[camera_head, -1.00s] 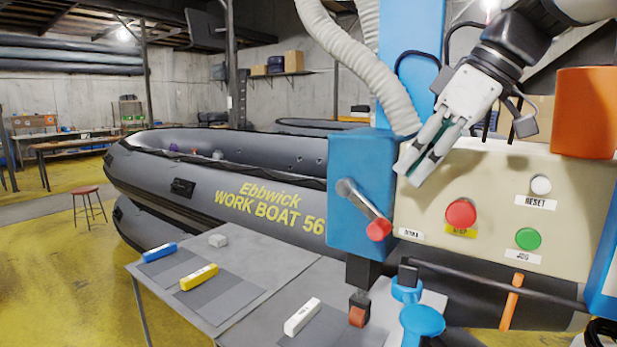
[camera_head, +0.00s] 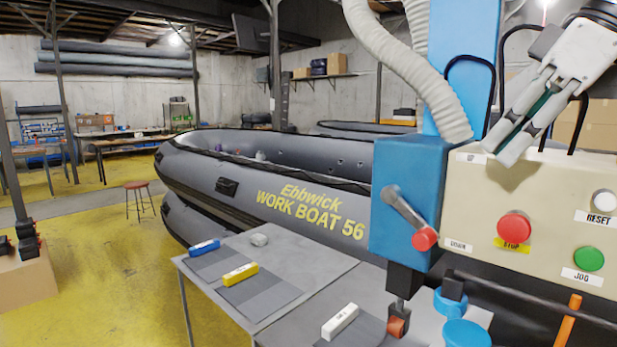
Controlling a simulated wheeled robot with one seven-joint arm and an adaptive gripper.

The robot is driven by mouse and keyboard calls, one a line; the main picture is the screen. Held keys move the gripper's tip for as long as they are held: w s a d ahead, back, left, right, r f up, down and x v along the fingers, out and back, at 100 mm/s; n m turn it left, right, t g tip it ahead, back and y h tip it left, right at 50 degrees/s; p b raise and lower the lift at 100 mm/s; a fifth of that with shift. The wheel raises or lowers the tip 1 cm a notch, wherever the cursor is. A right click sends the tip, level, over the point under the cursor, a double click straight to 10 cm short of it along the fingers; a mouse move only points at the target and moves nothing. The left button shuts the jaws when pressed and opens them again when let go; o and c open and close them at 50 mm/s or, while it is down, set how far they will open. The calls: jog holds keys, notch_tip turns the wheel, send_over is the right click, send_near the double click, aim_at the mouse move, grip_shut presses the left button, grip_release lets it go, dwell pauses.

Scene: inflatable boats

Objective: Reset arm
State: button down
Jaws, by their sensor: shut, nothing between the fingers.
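My gripper (camera_head: 505,142) is at the upper right, pointing down and left, with its fingers together and nothing held. It shows in front of the top edge of the beige control box (camera_head: 465,215); I cannot tell whether it touches the box. The box carries a red stop button (camera_head: 514,227), a white reset button (camera_head: 604,201) and a green jog button (camera_head: 589,258). A lever with a red knob (camera_head: 425,239) sticks out of the blue housing (camera_head: 400,170) to the left of the box.
A grey inflatable boat (camera_head: 200,178) lies behind. A red stool (camera_head: 139,185) stands on open yellow floor at left.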

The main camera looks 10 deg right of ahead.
jog(key=s+a+f+m+h, duration=0.1)
jog(key=s+a+f+m, duration=0.1)
jog(key=f, duration=0.6)
jog(key=s+a+f+m+h, duration=0.1)
jog(key=s+a+f+m, duration=0.1)
jog(key=s+a+f, duration=0.3)
jog(key=s+a+f+m+g+h, duration=0.1)
jog(key=s+a+f+m, duration=0.2)
jog(key=f, duration=0.8)
jog(key=s+a, duration=0.1)
jog(key=a, duration=0.1)
jog(key=shift+a+f+h+p, duration=0.25)
jog(key=shift+a+h+p, duration=0.05)
jog(key=shift+a+h, duration=0.1)
jog(key=shift+r, duration=0.1)
